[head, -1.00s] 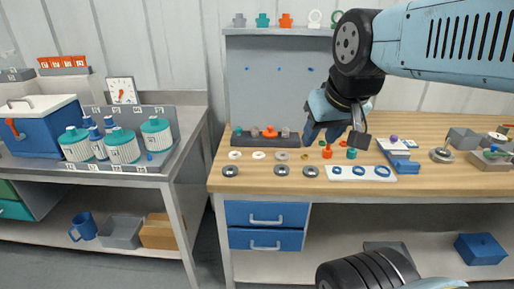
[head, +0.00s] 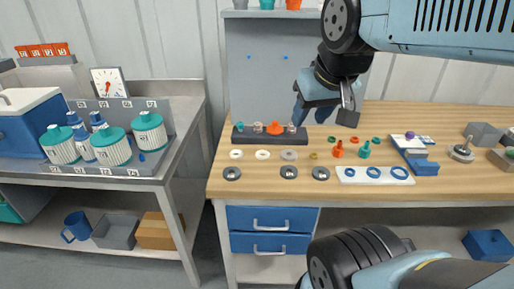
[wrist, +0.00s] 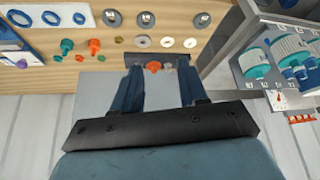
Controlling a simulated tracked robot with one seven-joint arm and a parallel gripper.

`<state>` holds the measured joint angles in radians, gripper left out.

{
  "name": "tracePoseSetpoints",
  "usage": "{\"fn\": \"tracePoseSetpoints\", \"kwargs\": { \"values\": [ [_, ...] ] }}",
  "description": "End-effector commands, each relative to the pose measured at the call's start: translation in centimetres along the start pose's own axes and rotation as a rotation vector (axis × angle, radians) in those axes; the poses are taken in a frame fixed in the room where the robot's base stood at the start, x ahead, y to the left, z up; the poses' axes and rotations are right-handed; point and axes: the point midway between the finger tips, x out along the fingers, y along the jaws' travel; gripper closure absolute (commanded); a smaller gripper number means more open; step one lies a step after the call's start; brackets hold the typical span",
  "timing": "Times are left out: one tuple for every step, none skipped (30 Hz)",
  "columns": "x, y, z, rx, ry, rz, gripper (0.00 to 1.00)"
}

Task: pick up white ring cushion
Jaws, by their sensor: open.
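Two pale, white-looking flat rings lie on the wooden bench: a left one (head: 236,154) and a middle one (head: 262,154). I cannot tell for sure which is the white ring cushion. A greyer ring (head: 289,155) lies to their right. In the wrist view the pale rings (wrist: 190,42) (wrist: 167,42) lie beyond my fingertips. My gripper (head: 312,112) is in the air above the back of the bench, right of the rings and apart from them. Its blue fingers are spread and empty in the wrist view (wrist: 158,72).
A dark rack (head: 270,136) with small knobs stands behind the rings, before a grey upright panel (head: 268,80). Dark metal rings (head: 289,172) lie in front. Orange and teal plugs (head: 364,149) and a white plate with blue rings (head: 374,175) are to the right.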

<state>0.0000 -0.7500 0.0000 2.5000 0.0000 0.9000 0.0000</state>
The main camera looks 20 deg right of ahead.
Motion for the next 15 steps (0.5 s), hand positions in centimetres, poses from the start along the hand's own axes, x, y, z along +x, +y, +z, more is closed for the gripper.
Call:
{"fn": "tracePoseSetpoints", "kwargs": {
  "values": [
    [0.0,0.0,0.0,0.0,0.0,0.0,0.57],
    [0.0,0.0,0.0,0.0,0.0,0.0,0.57],
    [0.0,0.0,0.0,0.0,0.0,0.0,0.57],
    [0.0,0.0,0.0,0.0,0.0,0.0,0.57],
    [0.0,0.0,0.0,0.0,0.0,0.0,0.56],
    [0.0,0.0,0.0,0.0,0.0,0.0,0.53],
    [0.0,0.0,-0.1,0.0,-0.001,-0.001,0.5],
    [0.0,0.0,-0.2,-0.001,-0.003,-0.001,0.47],
    [0.1,0.0,-0.4,-0.003,-0.007,-0.003,0.43],
    [0.2,0.0,-0.6,-0.005,-0.011,-0.005,0.4],
    [0.3,0.0,-0.9,-0.008,-0.017,-0.007,0.37],
    [0.6,0.0,-1.3,-0.012,-0.027,-0.011,0.33],
    [0.8,-0.1,-1.7,-0.016,-0.037,-0.014,0.31],
    [1.1,-0.2,-2.2,-0.02,-0.047,-0.018,0.28],
    [1.5,-0.2,-2.9,-0.024,-0.062,-0.023,0.24]
  ]
}}
